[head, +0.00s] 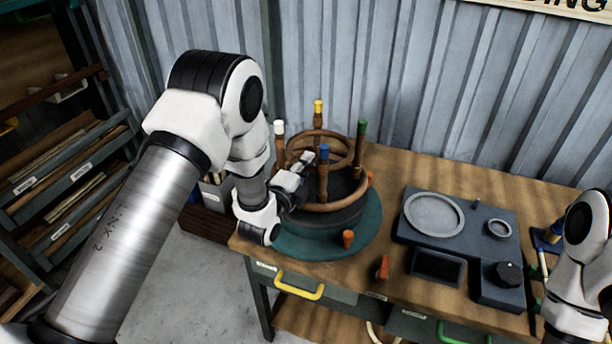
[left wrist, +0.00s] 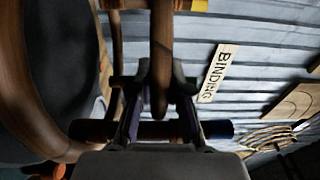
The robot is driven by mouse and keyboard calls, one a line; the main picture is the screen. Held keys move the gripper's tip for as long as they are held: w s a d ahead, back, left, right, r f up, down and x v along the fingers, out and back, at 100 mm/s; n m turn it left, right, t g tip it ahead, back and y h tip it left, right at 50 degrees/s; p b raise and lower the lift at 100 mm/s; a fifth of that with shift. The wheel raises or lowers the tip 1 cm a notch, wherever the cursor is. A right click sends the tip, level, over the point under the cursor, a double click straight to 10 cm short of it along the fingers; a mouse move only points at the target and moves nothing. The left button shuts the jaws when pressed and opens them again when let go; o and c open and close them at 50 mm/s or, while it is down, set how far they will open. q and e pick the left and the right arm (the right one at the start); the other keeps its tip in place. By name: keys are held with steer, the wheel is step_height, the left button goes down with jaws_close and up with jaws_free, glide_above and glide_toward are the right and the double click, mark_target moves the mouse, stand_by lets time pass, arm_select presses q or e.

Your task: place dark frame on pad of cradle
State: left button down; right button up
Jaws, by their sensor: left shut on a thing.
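The dark frame (head: 323,184) is brown rattan, with bent rings and several upright legs tipped white, yellow, green and blue. It is over the cradle's black round pad (head: 345,218), and its large lower ring runs around the pad's upper part. I cannot tell whether it rests on the pad. The cradle's teal round base (head: 285,245) sits on the bench. My left gripper (head: 304,166) is at the frame's left side, shut on a brown rattan piece of the frame, which also shows in the left wrist view (left wrist: 161,40). My right gripper is out of view.
Orange knobs (head: 348,239) stand around the cradle base. A dark grey station (head: 405,228) with a round plate and a black knob lies to the right on the wooden bench. Corrugated metal wall (head: 430,90) stands close behind. A shelf rack (head: 50,190) is at left.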

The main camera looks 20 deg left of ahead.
arm_select(q)
step_height(320, 180, down, 3)
steer(key=shift+f+b, duration=0.15)
steer(key=shift+b, duration=0.65)
steer(key=shift+w+f, duration=0.1)
steer(key=shift+f, duration=0.05)
steer(key=c, duration=1.1)
jaws_free()
